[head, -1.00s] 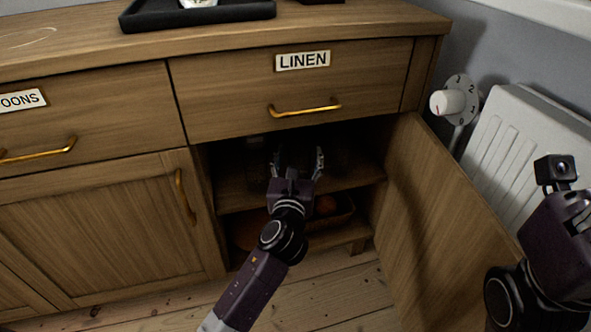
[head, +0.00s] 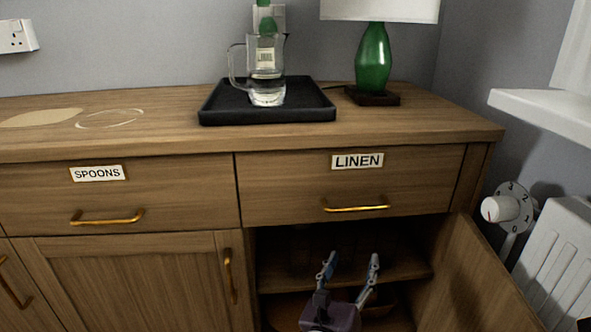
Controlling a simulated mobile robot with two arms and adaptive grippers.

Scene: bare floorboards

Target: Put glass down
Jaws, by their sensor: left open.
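My left gripper (head: 349,265) is open, its two fingers apart and pointing up and inward at the open cupboard under the LINEN drawer. Nothing shows between the fingers. The cupboard's upper shelf (head: 405,271) lies around and behind the fingertips. The space above this shelf is dark, and I cannot make out a glass there with certainty. A clear glass jug (head: 266,72) with a handle stands upright on a black tray (head: 222,105) on the sideboard top. My right gripper is out of view.
The cupboard door (head: 470,275) stands open on the right, near a radiator (head: 555,265) and its dial valve (head: 503,209). A green lamp (head: 372,58) stands right of the tray. The sideboard top (head: 170,115) has free room on the left.

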